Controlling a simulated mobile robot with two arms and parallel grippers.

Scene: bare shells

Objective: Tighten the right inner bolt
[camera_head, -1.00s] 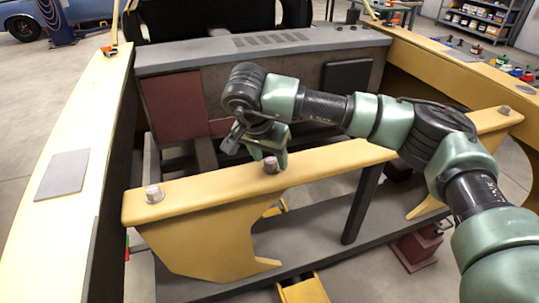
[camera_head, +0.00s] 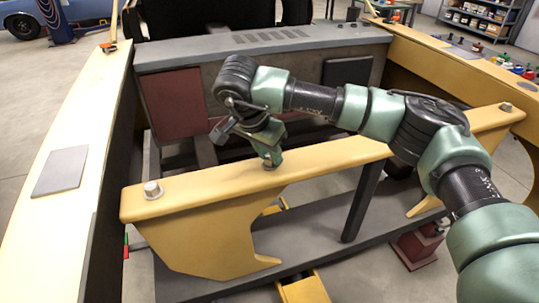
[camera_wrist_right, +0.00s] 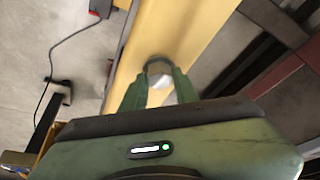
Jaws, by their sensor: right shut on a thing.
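A yellow crossbeam (camera_head: 215,192) spans the frame in the head view. My right gripper (camera_head: 271,163) points down onto the beam's top, left of its middle. It is shut on a grey bolt, which the fingers hide in the head view. In the right wrist view the bolt (camera_wrist_right: 159,67) shows between the tips of the two green fingers (camera_wrist_right: 158,80). A second bolt (camera_head: 153,190) stands at the beam's left end and a third (camera_head: 505,107) at its right end. My right arm covers part of the beam, so any bolt there is hidden. My left gripper is not in view.
Yellow side rails run along the left (camera_head: 85,140) and right (camera_head: 450,75). A grey plate (camera_head: 60,172) lies on the left rail. A dark post (camera_head: 361,203) stands below the beam. Small coloured items (camera_head: 516,70) sit on the right rail.

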